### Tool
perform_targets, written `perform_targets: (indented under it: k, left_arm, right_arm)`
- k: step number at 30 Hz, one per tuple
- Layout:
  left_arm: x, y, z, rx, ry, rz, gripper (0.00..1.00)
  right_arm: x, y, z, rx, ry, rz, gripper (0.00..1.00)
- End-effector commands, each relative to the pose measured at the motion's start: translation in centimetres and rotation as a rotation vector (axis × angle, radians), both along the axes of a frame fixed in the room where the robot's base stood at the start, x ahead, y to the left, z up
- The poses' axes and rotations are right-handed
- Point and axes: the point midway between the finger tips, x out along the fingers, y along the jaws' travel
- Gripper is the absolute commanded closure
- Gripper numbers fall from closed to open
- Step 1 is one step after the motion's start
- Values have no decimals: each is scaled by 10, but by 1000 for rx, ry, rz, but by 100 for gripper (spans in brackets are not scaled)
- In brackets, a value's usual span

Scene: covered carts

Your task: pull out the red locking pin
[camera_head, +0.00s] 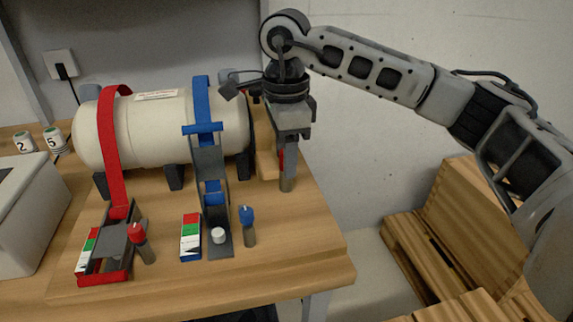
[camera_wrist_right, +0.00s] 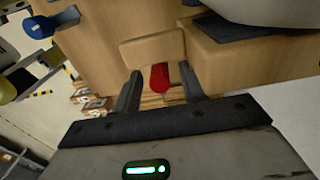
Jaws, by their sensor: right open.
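My right gripper (camera_head: 289,140) points down at the right end of the white tank, close to a wooden block. A red part (camera_head: 281,159) shows by its fingers, above a grey cylinder (camera_head: 287,182). In the right wrist view, a red rounded piece (camera_wrist_right: 160,77) lies between the open fingers of the right gripper (camera_wrist_right: 162,86), with a visible gap on both sides. Another red-topped grey pin (camera_head: 139,240) stands at the front left, beside the red strap's buckle. I cannot tell from the pictures which one is the locking pin. My left gripper is out of view.
The white tank (camera_head: 148,125) lies across the wooden table (camera_head: 285,265), with a red strap (camera_head: 109,150) and a blue strap (camera_head: 203,100) over it. A blue-topped pin (camera_head: 247,217) stands near the blue buckle. Wooden pallets (camera_head: 405,240) stand right of the table.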

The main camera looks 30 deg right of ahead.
Motion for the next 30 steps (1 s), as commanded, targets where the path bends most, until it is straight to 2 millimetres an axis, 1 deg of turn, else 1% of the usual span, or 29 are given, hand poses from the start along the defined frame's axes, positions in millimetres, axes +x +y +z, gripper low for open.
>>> perform_targets:
  k: [24,26,27,28,29,30]
  left_arm:
    - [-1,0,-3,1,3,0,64]
    - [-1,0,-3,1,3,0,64]
    - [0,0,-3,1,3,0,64]
    - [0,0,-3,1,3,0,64]
    - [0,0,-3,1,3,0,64]
    - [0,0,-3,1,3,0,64]
  right_arm:
    - [0,0,0,-1,1,0,58]
    - [0,0,0,-1,1,0,75]
    - [0,0,0,-1,1,0,86]
    - [0,0,0,-1,1,0,94]
    - [0,0,0,0,1,0,100]
    - [0,0,0,0,1,0,100]
